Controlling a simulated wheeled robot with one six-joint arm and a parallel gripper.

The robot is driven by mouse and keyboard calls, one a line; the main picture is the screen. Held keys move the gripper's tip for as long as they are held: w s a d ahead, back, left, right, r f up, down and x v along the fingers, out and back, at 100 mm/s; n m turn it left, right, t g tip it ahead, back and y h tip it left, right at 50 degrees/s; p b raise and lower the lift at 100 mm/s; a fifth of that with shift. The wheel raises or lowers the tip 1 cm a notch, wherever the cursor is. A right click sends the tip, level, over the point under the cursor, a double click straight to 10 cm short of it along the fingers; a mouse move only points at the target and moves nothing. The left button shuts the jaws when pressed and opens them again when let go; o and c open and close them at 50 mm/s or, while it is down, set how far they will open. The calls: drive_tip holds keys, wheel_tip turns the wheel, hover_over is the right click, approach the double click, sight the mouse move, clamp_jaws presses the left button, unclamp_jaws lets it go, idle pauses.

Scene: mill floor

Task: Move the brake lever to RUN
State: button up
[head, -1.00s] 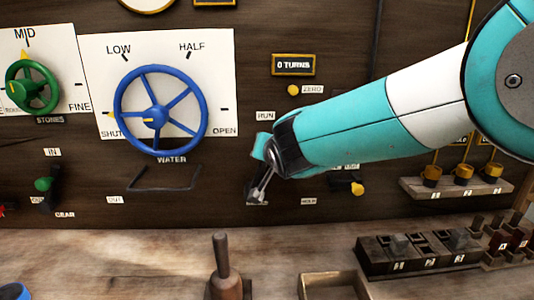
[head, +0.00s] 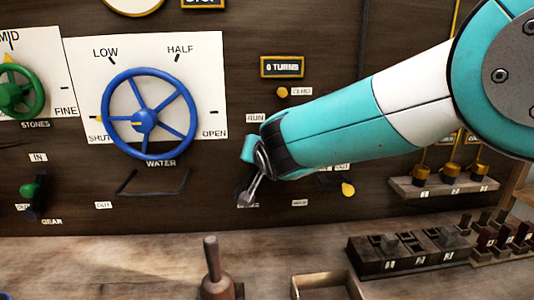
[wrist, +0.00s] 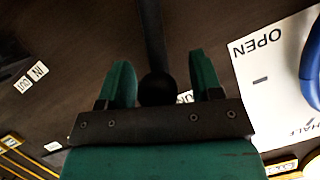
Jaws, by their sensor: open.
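The brake lever (head: 252,190) is a thin rod on a dark base, low on the panel below the RUN label (head: 256,118). It leans up and right toward my gripper (head: 256,160), whose teal finger shows beside its upper end. In the wrist view the lever is a dark rod with a round knob (wrist: 157,89). The knob sits between the two green fingers of my open gripper (wrist: 160,78), with a gap on each side. The label at the lever's base is partly hidden and I cannot read it.
The blue WATER wheel (head: 150,158) is left of my gripper. A yellow ZERO knob (head: 282,92) is above, and another yellow knob (head: 348,190) is at right. Below, the wooden bench holds a wooden-handled tool (head: 212,260), an open box (head: 325,284) and a dark rack (head: 362,262).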

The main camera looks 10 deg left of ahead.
drive_tip(key=b+v, duration=0.3)
drive_tip(key=v, duration=1.4)
drive_tip(key=shift+b, duration=0.35)
